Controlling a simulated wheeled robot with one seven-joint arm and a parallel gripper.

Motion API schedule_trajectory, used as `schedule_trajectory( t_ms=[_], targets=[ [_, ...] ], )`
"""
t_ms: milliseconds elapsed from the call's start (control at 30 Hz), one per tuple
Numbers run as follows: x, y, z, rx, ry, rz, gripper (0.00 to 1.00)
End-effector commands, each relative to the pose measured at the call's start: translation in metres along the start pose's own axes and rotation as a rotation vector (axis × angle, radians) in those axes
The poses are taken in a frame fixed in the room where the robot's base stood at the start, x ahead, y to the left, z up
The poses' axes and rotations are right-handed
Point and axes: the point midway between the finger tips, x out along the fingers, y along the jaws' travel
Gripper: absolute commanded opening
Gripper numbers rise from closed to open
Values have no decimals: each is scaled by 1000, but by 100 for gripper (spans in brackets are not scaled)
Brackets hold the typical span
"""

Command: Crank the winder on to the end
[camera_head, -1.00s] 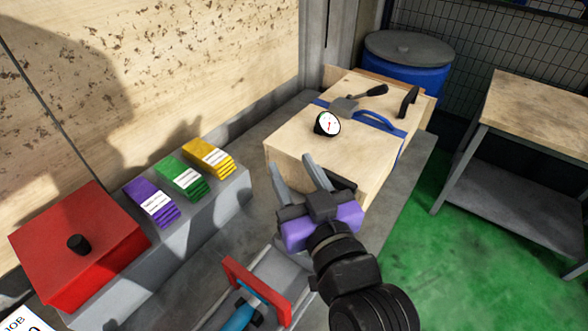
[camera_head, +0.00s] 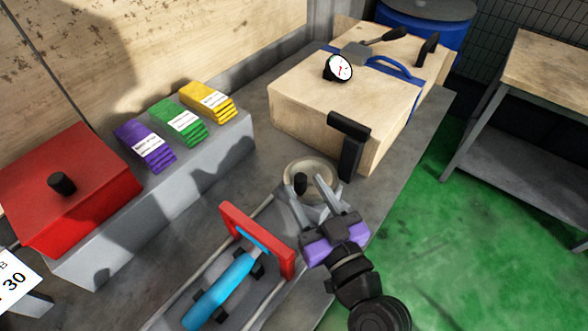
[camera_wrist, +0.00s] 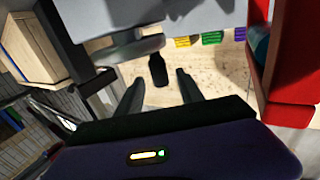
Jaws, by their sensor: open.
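The winder is a pale round handwheel (camera_head: 312,174) with a dark upright knob (camera_head: 300,184), at the near end of the wooden box in the head view. The knob also shows in the wrist view (camera_wrist: 158,70), just ahead of the fingertips. My gripper (camera_head: 318,199) is open, with its two grey fingers pointing at the wheel and the knob near the left fingertip. The wrist view shows the gap between the fingers empty. I cannot tell whether a finger touches the wheel.
A red frame (camera_head: 258,240) with a blue cylinder (camera_head: 222,290) stands left of my gripper. A black post (camera_head: 350,150) rises behind the wheel. The wooden box (camera_head: 345,95) carries a dial gauge (camera_head: 338,68). A red box (camera_head: 65,190) and coloured blocks (camera_head: 180,125) are at left.

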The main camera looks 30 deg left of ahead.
Motion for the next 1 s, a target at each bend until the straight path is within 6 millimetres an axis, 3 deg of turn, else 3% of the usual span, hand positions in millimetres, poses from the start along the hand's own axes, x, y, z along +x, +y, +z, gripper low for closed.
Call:
schedule_trajectory(
  t_ms=[333, 767, 1000],
  targets=[
    [51, 0, -2, 1, -1, -1, 44],
    [61, 0, -1, 1, -1, 0, 44],
    [61, 0, -1, 1, -1, 0, 0]
  ],
)
